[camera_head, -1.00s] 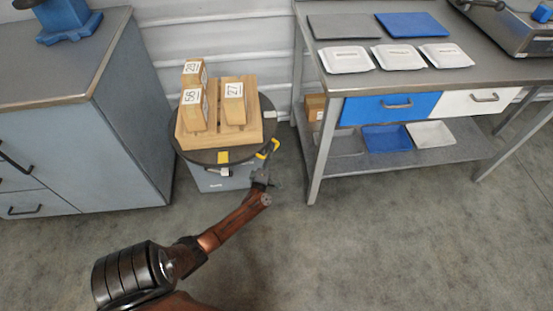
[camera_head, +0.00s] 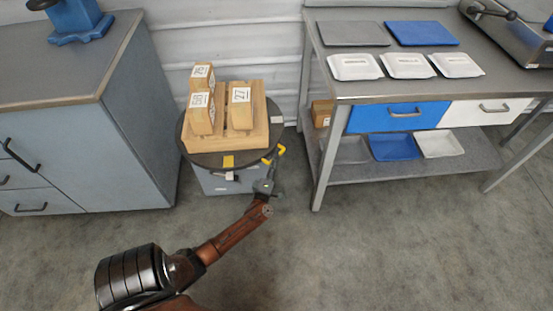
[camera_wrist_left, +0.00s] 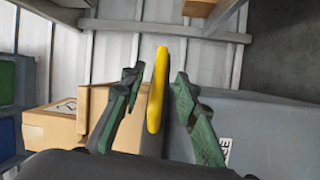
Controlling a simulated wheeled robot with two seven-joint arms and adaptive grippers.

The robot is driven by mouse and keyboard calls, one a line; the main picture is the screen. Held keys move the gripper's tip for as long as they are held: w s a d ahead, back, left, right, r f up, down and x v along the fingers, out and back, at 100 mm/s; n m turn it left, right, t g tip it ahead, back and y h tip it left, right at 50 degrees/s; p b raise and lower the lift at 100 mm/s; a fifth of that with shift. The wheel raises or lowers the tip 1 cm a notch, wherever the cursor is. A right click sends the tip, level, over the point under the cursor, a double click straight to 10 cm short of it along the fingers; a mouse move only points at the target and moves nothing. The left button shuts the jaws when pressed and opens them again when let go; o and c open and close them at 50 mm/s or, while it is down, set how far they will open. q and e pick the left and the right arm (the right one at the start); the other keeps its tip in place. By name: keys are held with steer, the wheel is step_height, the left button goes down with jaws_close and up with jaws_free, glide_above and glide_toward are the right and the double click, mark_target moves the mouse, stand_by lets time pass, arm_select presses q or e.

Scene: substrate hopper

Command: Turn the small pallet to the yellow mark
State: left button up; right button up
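A yellow mark (camera_head: 228,161) sits at the turntable's front edge. A yellow bar (camera_head: 280,150) shows at the turntable's right front edge. My left gripper (camera_head: 270,172) is beside that edge, low and right of the pallet. In the left wrist view its dark green fingers (camera_wrist_left: 155,95) stand apart on either side of the yellow bar (camera_wrist_left: 158,90), with gaps showing. My right gripper is not in view.
A grey cabinet (camera_head: 130,110) stands left of the turntable. A workbench (camera_head: 400,92) with trays and a lower shelf stands to the right, its front leg (camera_head: 322,170) near my left gripper. A ribbed wall is behind. The floor (camera_head: 380,250) in front is clear.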

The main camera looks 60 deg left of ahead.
arm_select(q)
steer(key=v, duration=0.9)
steer(key=shift+d, duration=0.2)
